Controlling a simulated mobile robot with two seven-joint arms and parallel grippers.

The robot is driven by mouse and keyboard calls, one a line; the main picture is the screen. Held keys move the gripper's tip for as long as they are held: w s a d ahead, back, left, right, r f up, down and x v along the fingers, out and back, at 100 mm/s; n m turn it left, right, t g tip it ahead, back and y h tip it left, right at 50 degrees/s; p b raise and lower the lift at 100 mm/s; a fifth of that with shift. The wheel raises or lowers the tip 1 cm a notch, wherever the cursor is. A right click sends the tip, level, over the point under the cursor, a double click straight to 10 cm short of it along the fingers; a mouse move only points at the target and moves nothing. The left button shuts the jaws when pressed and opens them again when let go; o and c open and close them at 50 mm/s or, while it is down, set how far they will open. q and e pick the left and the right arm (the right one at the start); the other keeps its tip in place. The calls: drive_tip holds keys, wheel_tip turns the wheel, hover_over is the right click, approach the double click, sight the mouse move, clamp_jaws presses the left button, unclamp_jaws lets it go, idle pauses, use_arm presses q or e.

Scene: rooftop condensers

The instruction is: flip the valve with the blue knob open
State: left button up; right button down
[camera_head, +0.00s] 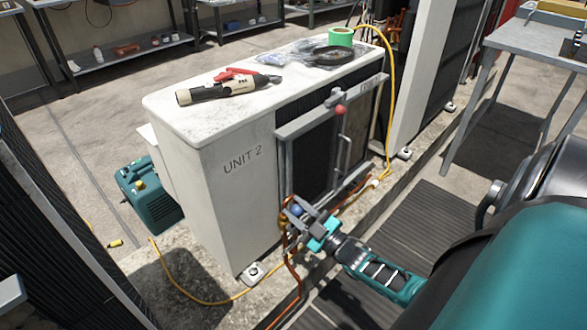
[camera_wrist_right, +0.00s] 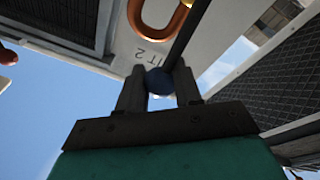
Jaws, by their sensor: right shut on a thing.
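The blue knob (camera_head: 296,210) is at the lower front corner of the white condenser marked UNIT 2 (camera_head: 222,190), beside copper pipes. My right gripper (camera_head: 300,213) reaches in from the lower right and is shut on the knob. In the right wrist view the blue knob (camera_wrist_right: 159,81) sits between the two dark fingers (camera_wrist_right: 160,88), at the end of a dark lever. A bent copper pipe (camera_wrist_right: 150,28) shows behind it. The valve body is mostly hidden by the gripper in the head view. My left gripper is not in view.
A red knob (camera_head: 340,110) is higher on the condenser's front frame. A teal machine (camera_head: 150,196) stands at left. A yellow hose (camera_head: 208,302) runs along the ground. A metal table (camera_head: 530,42) stands at right.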

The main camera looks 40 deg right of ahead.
drive_tip(key=shift+d+m, duration=0.4)
drive_tip(key=shift+d, duration=0.05)
drive_tip(key=c, duration=0.8)
unclamp_jaws()
drive_tip(key=shift+a, duration=0.15)
drive_tip(key=shift+s+f, duration=0.1)
drive_tip(key=shift+s, duration=0.25)
drive_tip(key=p+v, duration=0.1)
drive_tip(key=v, duration=1.1)
drive_tip(key=shift+s, duration=0.1)
drive_tip(key=shift+a, duration=0.1)
